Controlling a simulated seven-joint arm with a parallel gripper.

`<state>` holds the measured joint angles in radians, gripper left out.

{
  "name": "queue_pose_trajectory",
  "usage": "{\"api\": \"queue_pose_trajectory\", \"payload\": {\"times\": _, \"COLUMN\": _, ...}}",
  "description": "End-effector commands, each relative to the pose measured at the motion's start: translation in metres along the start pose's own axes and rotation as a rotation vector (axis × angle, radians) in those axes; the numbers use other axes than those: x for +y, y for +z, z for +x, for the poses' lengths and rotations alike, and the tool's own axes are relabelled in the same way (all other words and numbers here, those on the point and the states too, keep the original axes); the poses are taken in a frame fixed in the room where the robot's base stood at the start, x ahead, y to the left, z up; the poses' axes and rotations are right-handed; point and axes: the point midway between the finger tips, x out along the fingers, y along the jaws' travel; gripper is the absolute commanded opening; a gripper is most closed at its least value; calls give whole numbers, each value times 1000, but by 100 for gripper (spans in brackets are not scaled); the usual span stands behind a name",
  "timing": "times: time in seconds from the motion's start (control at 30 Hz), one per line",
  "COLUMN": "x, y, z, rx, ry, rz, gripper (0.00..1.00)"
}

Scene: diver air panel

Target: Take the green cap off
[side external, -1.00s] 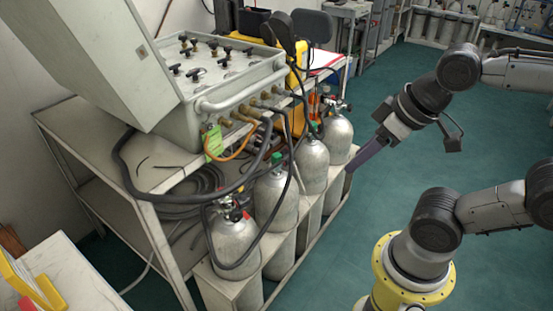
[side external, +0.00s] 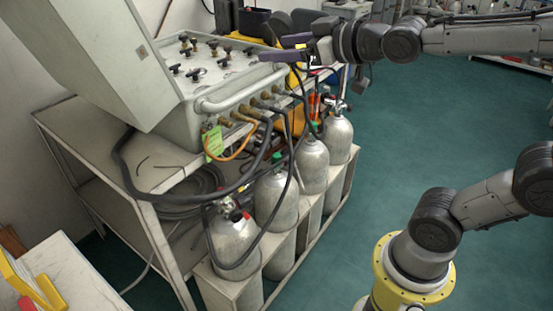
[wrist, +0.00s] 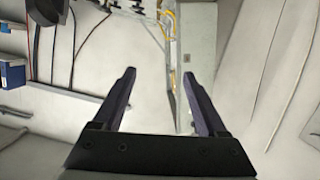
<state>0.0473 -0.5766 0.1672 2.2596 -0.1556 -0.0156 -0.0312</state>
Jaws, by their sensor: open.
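A small green cap (side external: 278,155) sits on top of a silver gas cylinder (side external: 275,195) in the row on the lower rack. In the side view, black hoses run close around it. My gripper (side external: 273,50) is raised well above the cylinders, at the far right end of the valve panel. In the wrist view my gripper (wrist: 160,74) has its two dark fingers spread apart with nothing between them. The green cap cannot be made out in the wrist view.
The grey valve panel (side external: 225,62) stands on a metal rack behind the cylinders. Black hoses (side external: 262,155) and an orange hose (side external: 245,150) hang from its fittings. More cylinders (side external: 338,138) stand on either side. The green floor (side external: 430,130) at right is open.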

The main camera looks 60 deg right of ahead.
Motion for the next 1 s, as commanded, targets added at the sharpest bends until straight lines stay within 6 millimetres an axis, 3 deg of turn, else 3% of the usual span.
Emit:
{"api": "queue_pose_trajectory", "payload": {"times": 0.1, "x": 14, "y": -24, "z": 52, "rx": 124, "ry": 24, "rz": -45, "gripper": 75}}
{"api": "queue_pose_trajectory", "payload": {"times": 0.27, "x": 33, "y": -32, "z": 120, "rx": 272, "ry": 39, "rz": -96, "gripper": 75}}
{"api": "queue_pose_trajectory", "payload": {"times": 0.37, "x": 48, "y": -16, "z": 163, "rx": 348, "ry": 39, "rz": -117, "gripper": 75}}
{"api": "queue_pose_trajectory", "payload": {"times": 0.47, "x": 64, "y": 15, "z": 200, "rx": 409, "ry": 37, "rz": -124, "gripper": 75}}
{"api": "queue_pose_trajectory", "payload": {"times": 0.57, "x": 80, "y": 58, "z": 228, "rx": 454, "ry": 35, "rz": -117, "gripper": 75}}
{"api": "queue_pose_trajectory", "payload": {"times": 0.7, "x": 102, "y": 137, "z": 254, "rx": 485, "ry": 37, "rz": -81, "gripper": 75}}
{"api": "queue_pose_trajectory", "payload": {"times": 0.83, "x": 118, "y": 223, "z": 260, "rx": 479, "ry": 52, "rz": -24, "gripper": 75}}
{"api": "queue_pose_trajectory", "payload": {"times": 1.0, "x": 129, "y": 347, "z": 249, "rx": 392, "ry": 90, "rz": 79, "gripper": 75}}
